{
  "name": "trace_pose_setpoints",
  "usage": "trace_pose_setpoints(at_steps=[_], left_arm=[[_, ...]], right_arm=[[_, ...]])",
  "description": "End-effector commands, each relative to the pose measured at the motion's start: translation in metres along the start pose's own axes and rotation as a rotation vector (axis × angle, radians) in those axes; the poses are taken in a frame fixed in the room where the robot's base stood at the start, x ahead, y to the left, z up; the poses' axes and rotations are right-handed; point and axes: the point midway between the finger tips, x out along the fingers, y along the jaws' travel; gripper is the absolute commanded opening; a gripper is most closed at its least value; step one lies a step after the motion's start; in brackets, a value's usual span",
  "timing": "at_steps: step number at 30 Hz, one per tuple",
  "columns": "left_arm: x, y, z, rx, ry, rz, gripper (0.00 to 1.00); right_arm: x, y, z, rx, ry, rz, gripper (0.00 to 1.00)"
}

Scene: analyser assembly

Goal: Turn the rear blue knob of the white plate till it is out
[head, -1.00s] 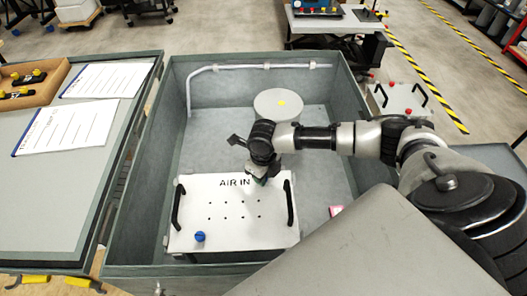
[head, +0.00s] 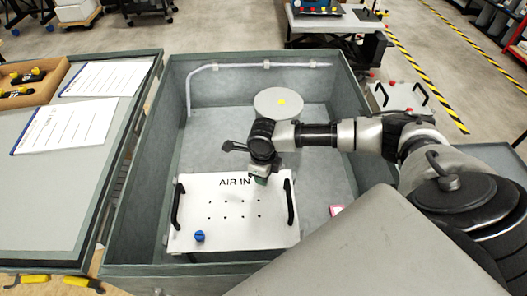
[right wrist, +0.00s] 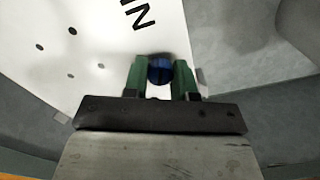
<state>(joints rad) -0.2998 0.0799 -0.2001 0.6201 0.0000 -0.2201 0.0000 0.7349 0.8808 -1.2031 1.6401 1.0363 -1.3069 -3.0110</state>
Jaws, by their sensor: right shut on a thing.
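The white plate (head: 225,232) marked AIR IN lies in the grey bin, with a black handle on each side. It also shows in the right wrist view (right wrist: 100,40). One blue knob (head: 199,236) sits at the plate's front left. My right gripper (head: 260,178) is over the plate's rear right corner. In the right wrist view its green fingers (right wrist: 160,75) are shut on the rear blue knob (right wrist: 160,68), at the plate's edge. I cannot tell whether that knob still touches the plate. The left gripper is not in view.
The grey bin's walls (head: 350,110) surround the plate. A pink-edged item (head: 336,210) lies right of the plate. A table with papers (head: 70,125) stands at left.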

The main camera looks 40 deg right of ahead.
Motion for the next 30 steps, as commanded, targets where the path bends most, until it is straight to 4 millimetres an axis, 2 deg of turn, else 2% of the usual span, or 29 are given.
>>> trace_pose_setpoints(at_steps=[2, 3, 8, 16, 20, 30], left_arm=[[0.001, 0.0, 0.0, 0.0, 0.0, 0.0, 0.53], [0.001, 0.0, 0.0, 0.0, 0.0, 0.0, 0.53], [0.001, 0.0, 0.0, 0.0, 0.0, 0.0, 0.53], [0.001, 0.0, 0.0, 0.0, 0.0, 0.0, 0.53], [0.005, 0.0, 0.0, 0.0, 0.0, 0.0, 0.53], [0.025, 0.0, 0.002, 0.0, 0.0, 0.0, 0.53]], right_arm=[[0.005, 0.004, -0.003, -0.003, 0.012, 0.007, 0.03], [0.005, 0.004, -0.003, -0.002, 0.012, 0.007, 0.29], [0.005, 0.003, -0.003, -0.002, 0.011, 0.005, 0.53], [0.001, 0.001, -0.001, 0.0, 0.004, 0.002, 0.53], [-0.008, 0.001, 0.0, 0.0, 0.002, 0.002, 0.53], [-0.073, 0.0, 0.0, -0.001, 0.002, 0.001, 0.53]])
